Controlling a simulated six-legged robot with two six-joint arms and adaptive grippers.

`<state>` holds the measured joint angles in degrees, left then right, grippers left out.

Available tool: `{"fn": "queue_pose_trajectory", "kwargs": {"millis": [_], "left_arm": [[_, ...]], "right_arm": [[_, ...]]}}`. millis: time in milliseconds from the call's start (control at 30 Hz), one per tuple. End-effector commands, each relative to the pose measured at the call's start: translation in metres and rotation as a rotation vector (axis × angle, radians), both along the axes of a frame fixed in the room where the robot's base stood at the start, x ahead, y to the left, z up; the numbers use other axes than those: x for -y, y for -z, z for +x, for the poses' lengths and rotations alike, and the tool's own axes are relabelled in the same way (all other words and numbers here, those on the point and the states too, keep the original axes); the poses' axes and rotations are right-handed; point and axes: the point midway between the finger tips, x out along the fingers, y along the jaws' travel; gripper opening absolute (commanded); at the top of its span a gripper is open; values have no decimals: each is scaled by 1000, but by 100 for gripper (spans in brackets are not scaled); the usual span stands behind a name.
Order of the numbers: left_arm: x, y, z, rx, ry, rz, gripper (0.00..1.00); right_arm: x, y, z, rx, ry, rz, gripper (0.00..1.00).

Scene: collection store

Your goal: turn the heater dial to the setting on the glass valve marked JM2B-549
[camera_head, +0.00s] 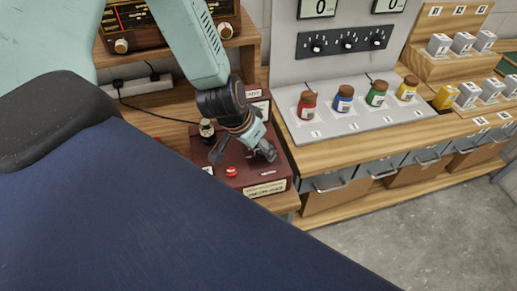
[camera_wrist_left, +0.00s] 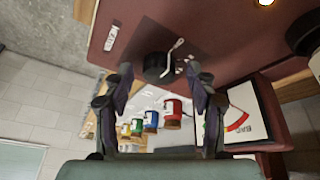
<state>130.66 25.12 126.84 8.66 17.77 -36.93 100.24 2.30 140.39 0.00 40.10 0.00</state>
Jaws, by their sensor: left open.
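A dark red box (camera_head: 262,178) stands on the wooden bench, with labels on its front and a red lamp or button (camera_head: 232,171) on top. In the left wrist view a black dial (camera_wrist_left: 156,68) with a pale pointer sits on the box's dark red face (camera_wrist_left: 205,22). My left gripper (camera_head: 244,155) is over the box; in its wrist view the open fingers (camera_wrist_left: 160,78) flank the dial, with nothing between them that looks gripped. Whether they touch the dial I cannot tell. The gripper hides the dial in the head view. I can read no marking JM2B-549. My right gripper is out of view.
A gauge card with a red mark (camera_wrist_left: 240,122) is beside the fingers. Right of the box, several lidded jars, including a red one (camera_head: 307,105), stand on a grey board (camera_head: 345,128). A radio (camera_head: 150,35) is behind. A small dark round item (camera_head: 207,130) is left of the gripper.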

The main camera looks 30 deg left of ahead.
Motion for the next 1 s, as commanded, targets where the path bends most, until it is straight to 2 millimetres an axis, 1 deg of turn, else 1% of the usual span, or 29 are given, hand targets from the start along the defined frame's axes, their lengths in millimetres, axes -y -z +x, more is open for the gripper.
{"fn": "queue_pose_trajectory", "kwargs": {"millis": [300, 900, 933, 1000], "left_arm": [[0, 0, 2, 0, 1, 1, 56], [0, 0, 2, 2, 0, 1, 5], [0, 0, 2, 2, 0, 1, 3], [0, 0, 2, 2, 1, 1, 3]], "right_arm": [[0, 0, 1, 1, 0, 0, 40], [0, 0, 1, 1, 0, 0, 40], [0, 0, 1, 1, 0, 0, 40], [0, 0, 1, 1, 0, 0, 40]]}}
